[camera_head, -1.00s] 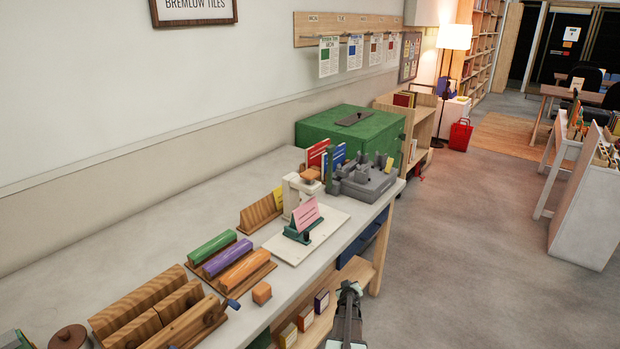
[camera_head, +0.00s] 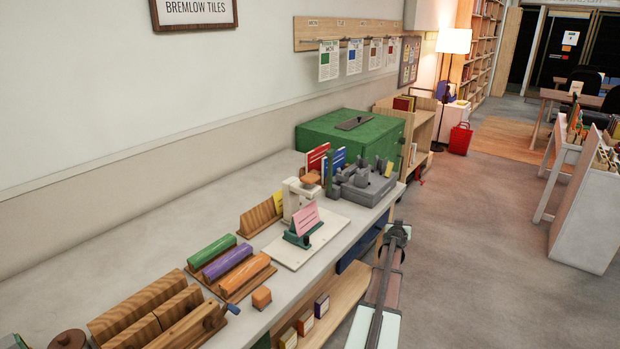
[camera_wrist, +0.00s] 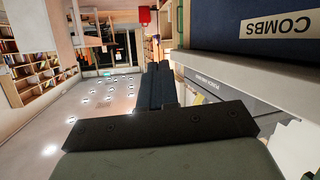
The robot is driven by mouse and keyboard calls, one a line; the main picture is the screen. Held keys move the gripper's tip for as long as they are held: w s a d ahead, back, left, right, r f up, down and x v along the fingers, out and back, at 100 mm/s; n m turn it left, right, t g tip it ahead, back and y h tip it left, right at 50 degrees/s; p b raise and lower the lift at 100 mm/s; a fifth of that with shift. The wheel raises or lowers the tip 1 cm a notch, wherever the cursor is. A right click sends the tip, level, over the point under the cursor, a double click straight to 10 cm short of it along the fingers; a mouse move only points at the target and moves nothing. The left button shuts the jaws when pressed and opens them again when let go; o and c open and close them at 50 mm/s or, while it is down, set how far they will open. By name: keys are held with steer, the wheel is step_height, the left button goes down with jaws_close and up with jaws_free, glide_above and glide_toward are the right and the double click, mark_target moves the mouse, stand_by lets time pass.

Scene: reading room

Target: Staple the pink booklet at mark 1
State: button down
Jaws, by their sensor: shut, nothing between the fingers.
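The pink booklet (camera_head: 305,219) stands tilted in a dark green holder (camera_head: 304,236) on a white board (camera_head: 326,237) on the counter. A cream stapler-like device with an orange-brown top (camera_head: 310,179) stands right behind it. I cannot make out mark 1 at this size. My gripper (camera_head: 398,232) is off the counter's front edge, to the right of the booklet and apart from it. In the wrist view my gripper's dark fingers (camera_wrist: 161,85) are together with nothing between them. The booklet does not show in the wrist view.
A grey machine (camera_head: 362,184) and a green cabinet (camera_head: 352,130) stand behind on the counter. A dark box labelled COMBS (camera_wrist: 270,25) is close in the wrist view.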

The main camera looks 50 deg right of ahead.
steer(key=w+a+r+m+y, duration=0.1)
steer(key=w+r+y, duration=0.2)
steer(key=w+r, duration=0.4)
step_height(320, 180, up, 31)
steer(key=n+t+y, duration=0.6)
steer(key=n+y, duration=0.1)
steer(key=y, duration=0.5)
glide_above(313, 177)
steer(key=shift+w, duration=0.1)
steer(key=shift+f, duration=4.4)
steer(key=shift+f, duration=0.35)
